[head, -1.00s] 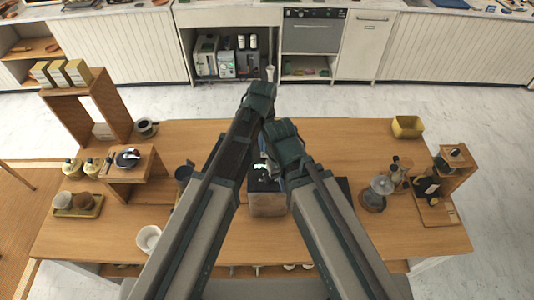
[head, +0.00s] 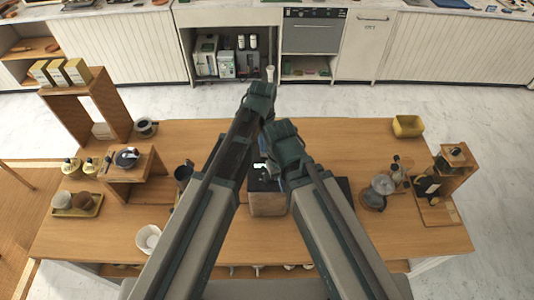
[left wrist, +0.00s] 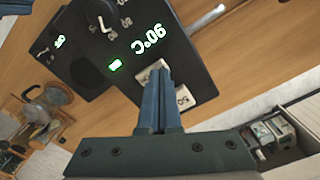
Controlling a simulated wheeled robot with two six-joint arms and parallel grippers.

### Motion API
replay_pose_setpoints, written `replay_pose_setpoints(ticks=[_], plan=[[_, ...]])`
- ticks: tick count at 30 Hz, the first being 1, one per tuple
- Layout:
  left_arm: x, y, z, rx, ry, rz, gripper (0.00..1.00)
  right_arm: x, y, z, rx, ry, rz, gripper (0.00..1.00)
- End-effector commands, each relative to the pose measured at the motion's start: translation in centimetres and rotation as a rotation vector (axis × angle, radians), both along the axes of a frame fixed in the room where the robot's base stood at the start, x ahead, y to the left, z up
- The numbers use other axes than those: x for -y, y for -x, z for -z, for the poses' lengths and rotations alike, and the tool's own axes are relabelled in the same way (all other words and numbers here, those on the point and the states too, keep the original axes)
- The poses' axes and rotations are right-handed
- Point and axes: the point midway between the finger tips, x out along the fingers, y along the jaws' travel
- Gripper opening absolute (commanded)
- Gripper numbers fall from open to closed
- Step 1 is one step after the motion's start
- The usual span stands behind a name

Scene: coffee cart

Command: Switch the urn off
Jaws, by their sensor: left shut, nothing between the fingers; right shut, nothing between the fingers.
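The urn (head: 268,203) is a box with a black top on the middle of the wooden counter, partly behind my arms. In the left wrist view its black control panel (left wrist: 85,55) shows a lit green "90°C" display (left wrist: 149,39), a green light (left wrist: 115,65) and a round knob (left wrist: 104,12). Pale rectangular pieces (left wrist: 184,97) lie beside the fingers. My left gripper (left wrist: 159,76) is shut and empty, its tips over or against the panel beside these pieces; contact is unclear. It also shows in the head view (head: 260,98). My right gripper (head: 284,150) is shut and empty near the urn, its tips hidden.
A glass brewer (head: 381,190) and a dark grinder-like item (head: 427,188) stand at the right. A yellow tray (head: 407,127) is at the back right. A dark pitcher (head: 184,175) and a white bowl (head: 149,238) are left of the urn. The back middle-right of the counter is clear.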

Motion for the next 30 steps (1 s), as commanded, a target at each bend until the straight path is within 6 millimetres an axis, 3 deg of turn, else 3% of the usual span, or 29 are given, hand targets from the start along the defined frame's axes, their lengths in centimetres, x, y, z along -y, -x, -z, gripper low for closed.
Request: replay_pose_setpoints(ticks=[30], plan=[[0.0, 0.0, 1.1, 0.000, 0.000, 0.000, 0.00, 0.0, 0.0, 1.1, 0.001, 0.000, 0.002, 0.00]])
